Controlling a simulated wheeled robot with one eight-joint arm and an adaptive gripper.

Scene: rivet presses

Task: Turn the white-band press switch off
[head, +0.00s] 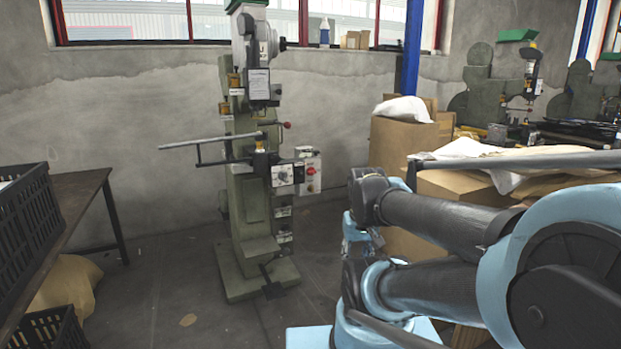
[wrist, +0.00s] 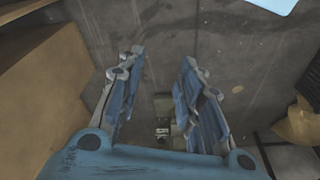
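A grey-green rivet press (head: 249,190) stands upright on the floor near the wall, left of centre in the head view. A white box with a round dial (head: 284,174) is on its front. A pale control box (head: 309,172) with a red button sits just to its right. I cannot make out a clear white band, nor the switch's position. My gripper (wrist: 161,62) is open and empty in the wrist view, its two blue fingers apart above the floor. It touches nothing that I can see.
Cardboard boxes (head: 397,146) stand right of the press, beside my arm. A table (head: 77,190) and black crates (head: 30,235) are at the left. More presses (head: 482,84) stand at the back right. The floor (head: 165,265) before the press is mostly clear.

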